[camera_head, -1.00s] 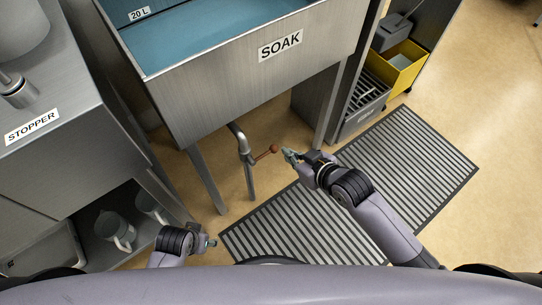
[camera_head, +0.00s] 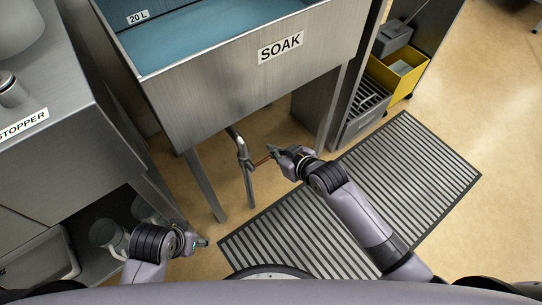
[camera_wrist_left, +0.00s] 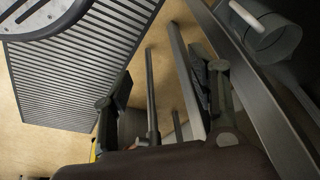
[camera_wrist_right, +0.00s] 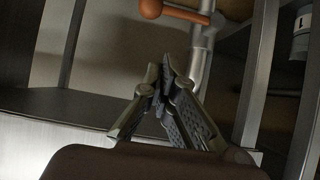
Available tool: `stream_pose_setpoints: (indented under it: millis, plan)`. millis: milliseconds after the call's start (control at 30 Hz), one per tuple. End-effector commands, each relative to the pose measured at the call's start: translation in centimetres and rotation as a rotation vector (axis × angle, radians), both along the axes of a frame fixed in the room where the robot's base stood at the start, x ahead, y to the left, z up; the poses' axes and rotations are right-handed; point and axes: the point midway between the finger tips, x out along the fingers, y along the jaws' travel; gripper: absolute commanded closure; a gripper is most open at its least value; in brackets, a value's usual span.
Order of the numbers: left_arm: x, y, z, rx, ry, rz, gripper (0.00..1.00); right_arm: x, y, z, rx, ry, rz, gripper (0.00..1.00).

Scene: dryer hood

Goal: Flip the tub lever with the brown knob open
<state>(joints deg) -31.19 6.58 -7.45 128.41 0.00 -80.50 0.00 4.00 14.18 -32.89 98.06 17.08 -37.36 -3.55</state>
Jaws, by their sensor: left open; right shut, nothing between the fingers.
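The tub lever (camera_head: 262,160) sits on the drain pipe (camera_head: 242,150) under the tub marked SOAK (camera_head: 215,95). In the right wrist view the lever's orange-brown arm (camera_wrist_right: 185,13) ends in a round brown knob (camera_wrist_right: 151,8) at the top edge. My right gripper (camera_head: 274,151) is shut and empty at the lever's knob end in the head view, hiding the knob there. In its wrist view the right fingertips (camera_wrist_right: 162,72) are below the knob and apart from it. My left gripper (camera_head: 203,242) is open and empty, low at the left; its spread fingers (camera_wrist_left: 165,95) show in the left wrist view.
The tub's metal legs (camera_head: 205,185) stand beside the pipe. A counter marked STOPPER (camera_head: 50,150) is at left, with jugs (camera_head: 105,235) on its low shelf. A striped mat (camera_head: 350,200) lies on the floor. A yellow bin (camera_head: 400,68) stands at the back right.

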Motion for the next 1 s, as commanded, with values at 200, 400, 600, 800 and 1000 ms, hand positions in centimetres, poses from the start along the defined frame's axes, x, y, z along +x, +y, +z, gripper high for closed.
stream_pose_setpoints:
  millis: [200,400,600,800,1000]
  plan:
    - [-0.8,0.2,3.5,-0.001,-0.022,0.002,0.46,1.5,1.1,-2.2,-0.001,0.003,0.001,1.0]
    - [-1.4,0.3,5.0,-0.001,-0.028,0.003,0.46,1.8,1.3,-4.1,-0.001,0.002,0.0,1.0]
    - [-1.4,0.3,4.6,-0.001,-0.028,0.003,0.46,2.0,1.4,-5.0,-0.001,0.0,0.001,1.0]
    - [-1.4,0.3,4.6,-0.001,-0.028,0.003,0.46,2.0,1.4,-5.1,-0.001,0.0,0.001,1.0]
    - [-1.4,0.3,4.6,-0.001,-0.028,0.003,0.46,2.0,1.4,-5.1,0.001,0.001,0.0,1.0]
